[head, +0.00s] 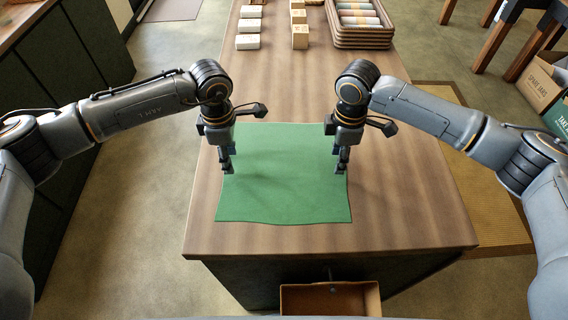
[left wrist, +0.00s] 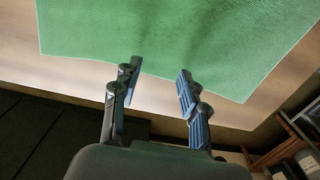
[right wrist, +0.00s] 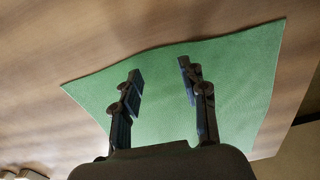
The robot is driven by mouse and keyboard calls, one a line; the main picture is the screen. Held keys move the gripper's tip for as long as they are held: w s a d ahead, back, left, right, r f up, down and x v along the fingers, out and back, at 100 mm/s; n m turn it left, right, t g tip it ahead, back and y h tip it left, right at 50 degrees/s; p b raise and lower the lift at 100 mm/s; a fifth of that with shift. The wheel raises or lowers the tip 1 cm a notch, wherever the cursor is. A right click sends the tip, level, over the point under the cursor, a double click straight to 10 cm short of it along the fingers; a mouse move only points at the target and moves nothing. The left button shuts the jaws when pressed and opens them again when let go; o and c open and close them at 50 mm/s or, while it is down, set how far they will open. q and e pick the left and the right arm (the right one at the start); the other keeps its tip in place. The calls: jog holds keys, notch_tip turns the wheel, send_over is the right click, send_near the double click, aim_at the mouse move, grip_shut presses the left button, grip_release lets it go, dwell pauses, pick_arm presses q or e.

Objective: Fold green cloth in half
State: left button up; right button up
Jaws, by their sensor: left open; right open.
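The green cloth (head: 285,190) lies spread out on the near part of the wooden table, its edges slightly wavy. My left gripper (head: 229,168) is open and points down at the cloth's left edge. In the left wrist view its fingers (left wrist: 158,72) are apart, with the cloth's edge (left wrist: 215,35) running between and beside them. My right gripper (head: 341,162) is open and points down at the cloth's right side. In the right wrist view its fingers (right wrist: 158,70) are apart over the cloth (right wrist: 235,75). Whether the fingertips touch the cloth cannot be told.
The wooden table (head: 420,220) is bare around the cloth. White blocks (head: 248,42), tan blocks (head: 299,36) and stacked trays with rolls (head: 360,22) stand at its far end. An open drawer (head: 330,300) juts out below the near edge. Cardboard boxes (head: 541,85) are on the right.

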pick_arm(q)
jog(key=shift+f, duration=0.4)
pick_arm(e)
jog(key=shift+f, duration=0.4)
pick_arm(q)
jog(key=shift+f, duration=0.25)
pick_arm(e)
jog(key=shift+f, duration=0.25)
pick_arm(q)
jog(key=shift+r, duration=0.1)
jog(key=c, duration=0.6)
pick_arm(e)
jog(key=shift+r, duration=0.1)
jog(key=c, duration=0.6)
pick_arm(q)
grip_shut()
pick_arm(e)
grip_shut()
pick_arm(q)
jog(key=shift+s, duration=0.1)
pick_arm(e)
jog(key=shift+s, duration=0.1)
pick_arm(q)
jog(key=shift+s, duration=0.1)
pick_arm(e)
jog(key=shift+f, duration=0.2)
jog(key=shift+r, duration=0.15)
